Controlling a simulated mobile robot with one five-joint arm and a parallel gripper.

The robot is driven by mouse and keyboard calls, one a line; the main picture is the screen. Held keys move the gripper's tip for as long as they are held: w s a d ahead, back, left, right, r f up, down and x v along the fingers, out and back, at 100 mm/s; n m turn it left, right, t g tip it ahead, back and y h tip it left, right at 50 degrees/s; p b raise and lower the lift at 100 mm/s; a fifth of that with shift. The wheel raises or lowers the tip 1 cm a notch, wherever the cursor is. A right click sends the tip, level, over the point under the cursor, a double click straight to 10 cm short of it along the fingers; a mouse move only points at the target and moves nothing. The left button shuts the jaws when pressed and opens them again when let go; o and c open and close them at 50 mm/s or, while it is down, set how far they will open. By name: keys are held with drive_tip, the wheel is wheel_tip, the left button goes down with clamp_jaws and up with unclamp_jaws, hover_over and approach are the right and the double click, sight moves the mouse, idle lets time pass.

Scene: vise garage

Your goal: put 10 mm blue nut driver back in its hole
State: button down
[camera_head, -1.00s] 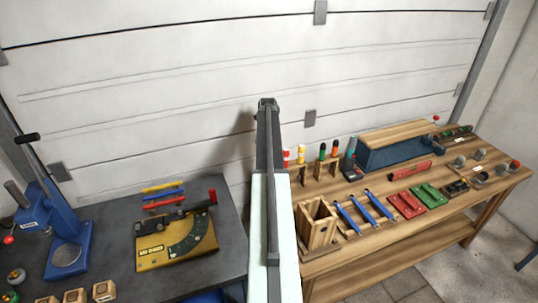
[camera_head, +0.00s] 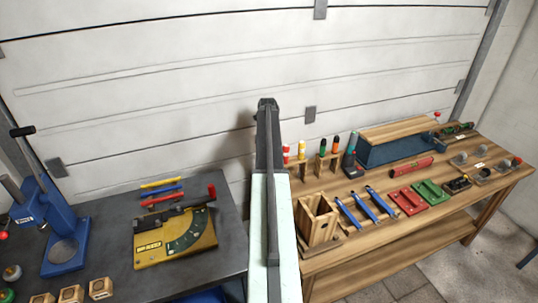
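I cannot make out a blue nut driver for certain. A wooden rack (camera_head: 321,168) at the back of the wooden bench holds upright tools with red, yellow, green and orange handles. No blue handle is clear there, and its holes are too small to tell. A blue bar (camera_head: 163,191) lies between a yellow and a red one on the dark table; I cannot tell what these are. My arm rises through the middle of the view and hides part of the gap between the tables.
The dark table (camera_head: 110,212) at left bears a blue press (camera_head: 62,230) and a yellow gauge (camera_head: 175,240). The wooden bench (camera_head: 470,200) at right holds a wooden box (camera_head: 316,220), blue-handled tools (camera_head: 362,208), red and green blocks and a blue case (camera_head: 390,150).

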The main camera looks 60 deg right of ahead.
drive_tip(key=shift+f+b, duration=0.45)
drive_tip(key=shift+f, duration=0.05)
idle(0.3)
drive_tip(key=c, duration=1)
unclamp_jaws()
drive_tip(key=o, duration=0.3)
wheel_tip(320, 180, up, 7)
drive_tip(key=p, duration=0.7)
drive_tip(key=shift+r, duration=0.1)
